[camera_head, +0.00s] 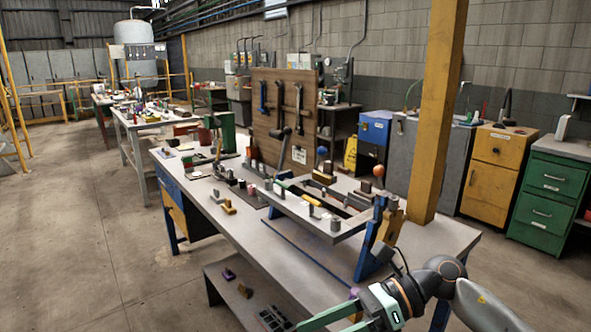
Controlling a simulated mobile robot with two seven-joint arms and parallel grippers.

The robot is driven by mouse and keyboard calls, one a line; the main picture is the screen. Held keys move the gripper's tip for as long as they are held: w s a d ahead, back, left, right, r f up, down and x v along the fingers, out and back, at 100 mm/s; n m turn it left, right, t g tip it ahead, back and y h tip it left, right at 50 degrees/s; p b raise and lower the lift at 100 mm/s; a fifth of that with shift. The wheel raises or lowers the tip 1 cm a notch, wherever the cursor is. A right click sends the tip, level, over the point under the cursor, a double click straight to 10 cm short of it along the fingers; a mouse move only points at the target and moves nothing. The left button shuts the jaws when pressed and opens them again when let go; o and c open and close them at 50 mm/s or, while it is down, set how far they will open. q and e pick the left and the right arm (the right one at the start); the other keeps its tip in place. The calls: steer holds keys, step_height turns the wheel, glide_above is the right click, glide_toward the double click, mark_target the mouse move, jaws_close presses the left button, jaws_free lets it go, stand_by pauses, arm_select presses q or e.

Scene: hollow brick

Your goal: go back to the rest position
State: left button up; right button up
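My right arm comes in from the lower right corner. Its gripper (330,322), with green fingers, is at the bottom edge, in front of the near end of the long workbench (425,243). The two fingers look spread apart with nothing seen between them, though their tips run to the picture's edge. My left arm and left gripper are not in view.
The bench carries a raised frame (337,234) on blue supports, blocks and tools. A low shelf (235,300) with small parts is beneath. Green drawers (548,190) stand at right. The floor (80,240) at left is clear.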

steer(key=w+d+f+m+t+h+p, duration=0.1)
steer(key=w+d+f+m+t, duration=0.15)
steer(key=m+t, duration=1.05)
steer(key=w+d+f+m+t+p, duration=0.2)
steer(key=f+m+t, duration=0.35)
steer(key=m, duration=1.45)
steer(key=s+d+f+m+g+h+p, duration=0.1)
steer(key=s+d+f+m+h, duration=0.25)
steer(key=f+m, duration=0.3)
steer(key=s+d+f+m+h, duration=0.3)
steer(key=s+f+m+h, duration=0.15)
steer(key=f, duration=0.25)
steer(key=s+d+f+m+g+h, duration=0.2)
steer(key=s+f+m+g, duration=0.3)
steer(key=s+f, duration=0.4)
steer(key=shift+s+d+p, duration=0.3)
steer(key=shift+s+p, duration=0.05)
steer(key=shift+s, duration=0.6)
